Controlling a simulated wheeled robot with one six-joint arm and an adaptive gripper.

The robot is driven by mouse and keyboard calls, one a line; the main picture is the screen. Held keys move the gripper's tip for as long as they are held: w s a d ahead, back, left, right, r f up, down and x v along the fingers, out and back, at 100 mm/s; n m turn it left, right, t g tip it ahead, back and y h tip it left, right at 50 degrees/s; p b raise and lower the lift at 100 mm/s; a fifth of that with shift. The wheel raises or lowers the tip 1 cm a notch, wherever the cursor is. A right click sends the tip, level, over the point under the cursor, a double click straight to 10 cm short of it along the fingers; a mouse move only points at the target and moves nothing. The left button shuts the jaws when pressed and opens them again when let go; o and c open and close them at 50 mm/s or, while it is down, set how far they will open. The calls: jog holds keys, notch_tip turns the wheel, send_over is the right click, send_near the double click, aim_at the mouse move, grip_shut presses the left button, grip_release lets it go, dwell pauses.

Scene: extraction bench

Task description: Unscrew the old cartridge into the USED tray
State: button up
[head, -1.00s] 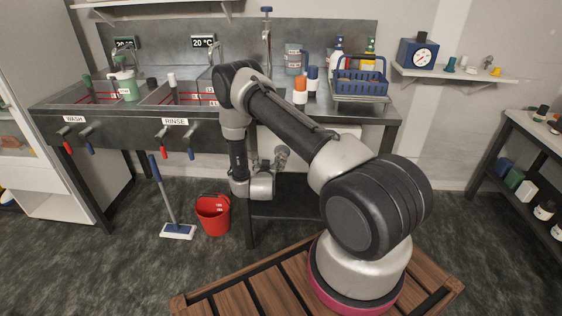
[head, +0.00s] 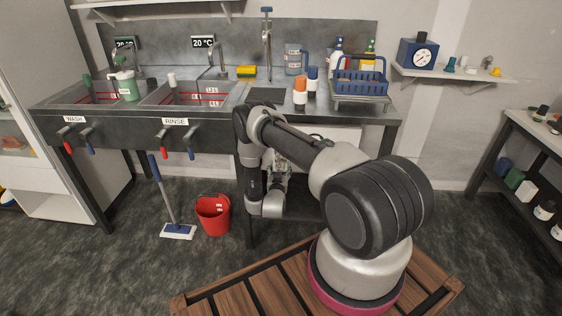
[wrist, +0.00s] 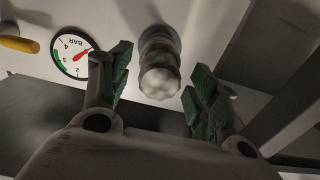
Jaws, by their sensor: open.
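In the wrist view, a cartridge (wrist: 160,78) with a pale, cloudy rounded end hangs from a silvery metal collar (wrist: 158,42) under a light panel. My gripper (wrist: 161,63) is open, with one green-padded finger on each side of the cartridge in the picture. Gaps show between the pads and the cartridge; I cannot tell how far beyond the fingertips it lies. In the head view my gripper is mostly hidden behind my arm, below the bench top. I cannot make out a tray marked USED in either view.
A pressure gauge (wrist: 73,55) and a yellow handle (wrist: 18,44) sit left of the cartridge. Dark beams cross the wrist view's right side. In the head view, a red bucket (head: 213,216) and a mop (head: 177,230) stand left of my arm. A blue crate (head: 358,83) stands on the bench.

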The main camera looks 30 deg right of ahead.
jog(key=shift+w+d, duration=0.4)
jog(key=shift+w, duration=0.1)
jog(key=m, duration=1)
jog(key=shift+m, duration=0.4)
jog(key=m, duration=0.4)
jog(key=shift+c, duration=0.2)
